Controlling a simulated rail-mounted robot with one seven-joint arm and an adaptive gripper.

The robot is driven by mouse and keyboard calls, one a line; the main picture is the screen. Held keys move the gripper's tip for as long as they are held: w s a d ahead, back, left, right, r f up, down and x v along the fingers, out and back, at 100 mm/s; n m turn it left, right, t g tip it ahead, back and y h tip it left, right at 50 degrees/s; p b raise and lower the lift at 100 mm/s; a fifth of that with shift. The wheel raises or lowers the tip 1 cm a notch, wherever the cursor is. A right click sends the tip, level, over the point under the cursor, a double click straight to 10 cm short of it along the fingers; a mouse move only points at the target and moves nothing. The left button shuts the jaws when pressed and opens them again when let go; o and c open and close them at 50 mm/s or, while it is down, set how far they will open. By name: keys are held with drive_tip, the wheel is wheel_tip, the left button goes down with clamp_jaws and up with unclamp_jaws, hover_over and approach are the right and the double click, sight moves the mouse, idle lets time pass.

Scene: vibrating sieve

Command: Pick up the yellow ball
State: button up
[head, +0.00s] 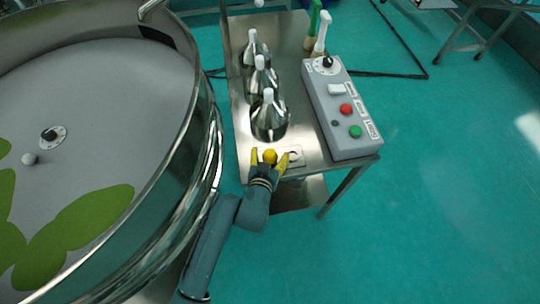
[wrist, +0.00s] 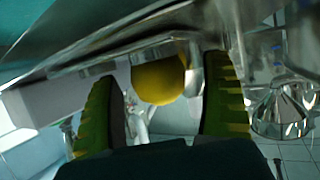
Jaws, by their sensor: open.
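The yellow ball (head: 270,156) is at the near end of the steel side table (head: 312,135) in the head view. My gripper (head: 268,158) has its yellow fingers spread, one on each side of the ball. A gap shows between the ball and the left finger.
A grey control box (head: 340,108) with red and green buttons stands right of my gripper. Several steel flasks (head: 269,118) stand behind it. The large round sieve (head: 150,200) is close on the left. A small white knob (head: 293,155) is beside the ball.

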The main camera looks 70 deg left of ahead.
drive_tip(key=c, duration=1.3)
drive_tip(key=shift+o, duration=0.2)
